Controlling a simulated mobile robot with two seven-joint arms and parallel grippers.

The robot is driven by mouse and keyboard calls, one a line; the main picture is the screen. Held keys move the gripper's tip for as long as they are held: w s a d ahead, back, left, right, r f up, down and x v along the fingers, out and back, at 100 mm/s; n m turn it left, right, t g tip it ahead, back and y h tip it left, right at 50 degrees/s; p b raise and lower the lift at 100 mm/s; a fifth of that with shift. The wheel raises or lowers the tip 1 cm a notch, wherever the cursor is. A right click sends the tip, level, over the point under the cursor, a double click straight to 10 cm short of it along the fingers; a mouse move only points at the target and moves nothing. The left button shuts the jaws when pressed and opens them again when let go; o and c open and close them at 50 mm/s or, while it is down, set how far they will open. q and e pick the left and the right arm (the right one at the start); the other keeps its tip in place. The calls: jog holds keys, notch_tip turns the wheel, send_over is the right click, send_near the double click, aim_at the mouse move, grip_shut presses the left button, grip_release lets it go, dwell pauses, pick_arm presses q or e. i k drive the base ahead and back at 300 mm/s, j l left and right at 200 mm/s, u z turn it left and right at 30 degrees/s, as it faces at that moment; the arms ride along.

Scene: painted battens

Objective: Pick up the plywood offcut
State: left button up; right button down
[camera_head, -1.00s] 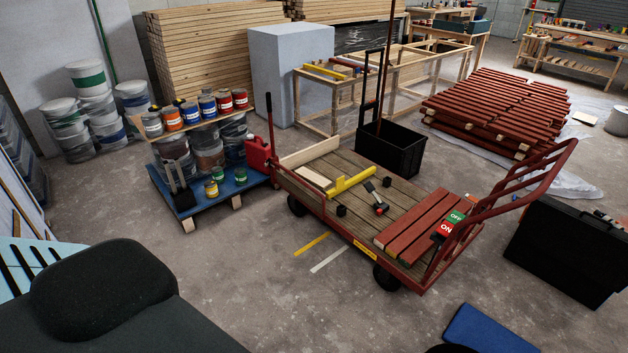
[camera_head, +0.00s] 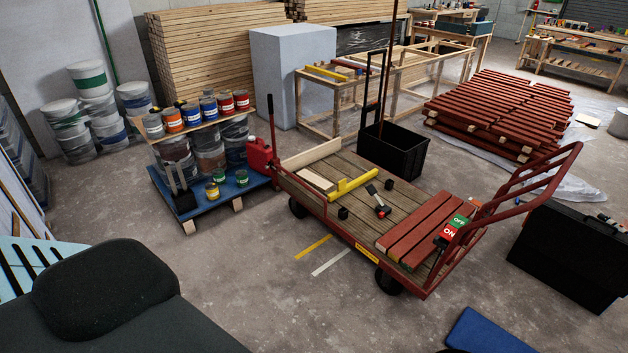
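A small flat piece of pale wood (camera_head: 315,180), which looks like the plywood offcut, lies on the plank deck of the red cart (camera_head: 345,228), near its left end. A longer pale board (camera_head: 311,155) is just behind it along the deck's edge. A yellow bar tool (camera_head: 352,184) lies close to its right side. Another flat pale piece (camera_head: 590,121) lies far off at the right by the plastic sheet; I cannot tell its material. Neither of my grippers is in view.
The cart also carries a black-and-red hand tool (camera_head: 379,203), small black blocks and red-painted battens (camera_head: 424,228). A blue pallet (camera_head: 215,198) with paint cans stands left, a black bin (camera_head: 393,151) behind. The floor (camera_head: 270,290) in front of the cart is mostly clear.

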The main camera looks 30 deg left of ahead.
aim_at(321, 183)
jog(key=i+j+u, duration=0.15)
jog(key=i+j, duration=3.1)
jog(key=k+j, duration=0.05)
jog(key=j, duration=0.1)
